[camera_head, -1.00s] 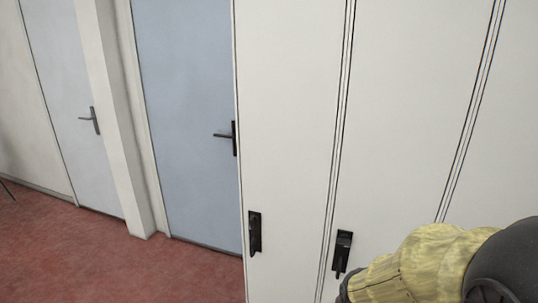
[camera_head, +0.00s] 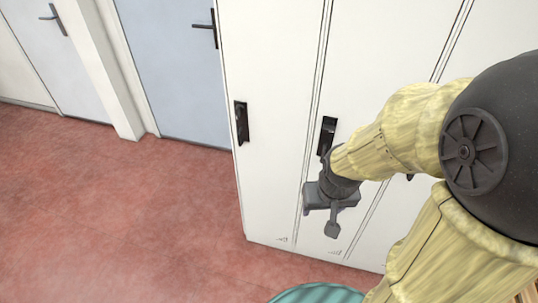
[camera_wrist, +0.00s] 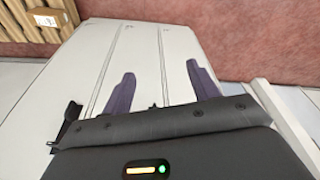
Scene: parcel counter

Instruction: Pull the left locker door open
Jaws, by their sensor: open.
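The left locker door (camera_head: 268,75) is a tall white panel, shut flush in the locker row, with a black recessed handle (camera_head: 241,123) near its left edge. The locker door to its right (camera_head: 375,45) has a similar black handle (camera_head: 327,136). My gripper (camera_head: 331,208) is below that second handle, in front of the lockers and right of the left door's handle. In the wrist view, my gripper's two purple fingers (camera_wrist: 161,69) are spread apart with nothing held between them. White locker panels (camera_wrist: 135,50) lie beyond. A black handle-like part (camera_wrist: 68,118) shows left of the fingers; I cannot tell which door it belongs to.
Two blue-grey room doors (camera_head: 172,75) (camera_head: 78,70) with lever handles stand left of the lockers. The red floor (camera_head: 130,215) in front of them is clear. A cardboard box (camera_wrist: 50,18) is by wooden slats (camera_wrist: 14,25) at the wrist view's upper left.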

